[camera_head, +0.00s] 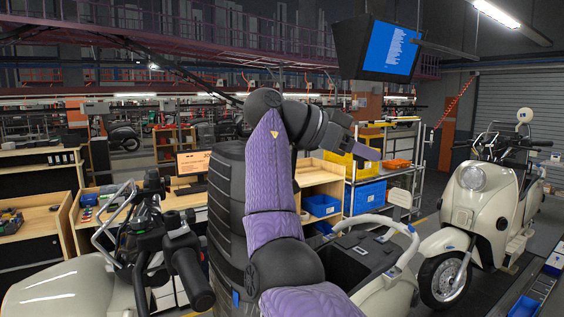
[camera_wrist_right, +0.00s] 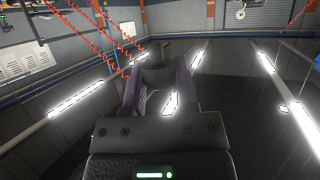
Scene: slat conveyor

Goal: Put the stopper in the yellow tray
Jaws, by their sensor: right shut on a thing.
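My right arm reaches up the middle of the head view in a purple sleeve, and its gripper (camera_head: 368,153) is in front of the shelf rack. In the right wrist view the gripper (camera_wrist_right: 160,68) is shut on a small dark piece (camera_wrist_right: 155,49), which looks like the stopper; its shape is hard to make out. A yellow tray (camera_head: 337,159) shows on the rack behind the gripper, partly hidden by my wrist and fingers. The gripper looks to be above or in front of it; the gap cannot be judged. My left gripper is not in view.
Blue bins (camera_head: 369,196) stand on the rack's lower shelf, and an orange tray (camera_head: 397,163) is at its right. Cream scooters (camera_head: 474,205) stand at right and in front. A monitor (camera_head: 390,49) hangs above.

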